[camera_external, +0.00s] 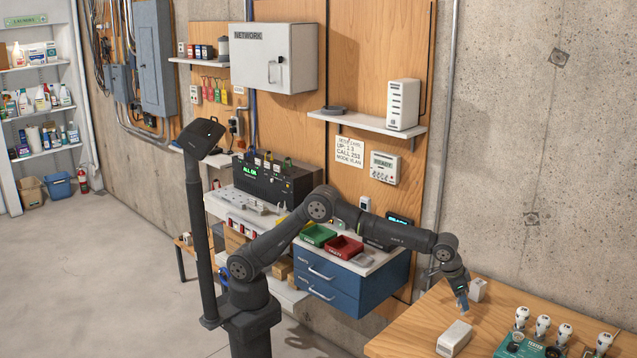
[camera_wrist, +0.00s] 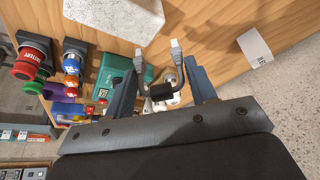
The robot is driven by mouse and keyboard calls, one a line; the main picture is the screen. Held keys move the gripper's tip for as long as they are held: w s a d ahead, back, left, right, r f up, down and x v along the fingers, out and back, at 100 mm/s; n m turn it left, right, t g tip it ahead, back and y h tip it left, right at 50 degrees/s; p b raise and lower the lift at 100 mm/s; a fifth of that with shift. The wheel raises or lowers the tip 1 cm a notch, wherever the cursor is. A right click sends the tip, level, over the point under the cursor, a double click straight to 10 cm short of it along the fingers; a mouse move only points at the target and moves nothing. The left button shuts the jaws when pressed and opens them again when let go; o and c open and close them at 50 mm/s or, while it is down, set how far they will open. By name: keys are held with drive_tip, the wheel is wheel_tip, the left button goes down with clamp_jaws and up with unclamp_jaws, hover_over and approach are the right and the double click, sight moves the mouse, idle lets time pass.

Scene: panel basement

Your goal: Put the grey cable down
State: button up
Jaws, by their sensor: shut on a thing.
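The grey cable (camera_wrist: 161,91) is a short bent piece with a pale plug at each end. In the wrist view it sits between the two fingers of my gripper (camera_wrist: 163,92), with both plugs pointing away from the palm. My gripper is shut on it. In the external view my gripper (camera_external: 463,299) points down over the left part of the wooden table (camera_external: 415,328). The cable is too small there to make out clearly. I cannot tell whether it touches the tabletop.
A small white box (camera_external: 478,290) stands close right of my gripper. Another white box (camera_external: 454,338) lies in front. A green tester (camera_external: 520,346) and several white-topped bulbs (camera_external: 542,326) fill the table's right side. A blue drawer unit (camera_external: 350,285) stands left.

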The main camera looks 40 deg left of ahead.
drive_tip(key=w+f, duration=0.2)
drive_tip(key=w, duration=0.1)
drive_tip(key=w+f, duration=0.2)
drive_tip(key=w, duration=0.2)
drive_tip(key=w+f, duration=0.3)
drive_tip(key=w, duration=0.1)
drive_tip(key=shift+w, duration=0.1)
drive_tip(key=shift+f, duration=2)
drive_tip(key=shift+f, duration=0.1)
drive_tip(key=shift+f, duration=0.1)
drive_tip(key=o, duration=1)
drive_tip(key=shift+c, duration=0.2)
drive_tip(key=v, duration=1.2)
drive_tip(key=shift+r, duration=0.2)
drive_tip(key=shift+w, duration=0.1)
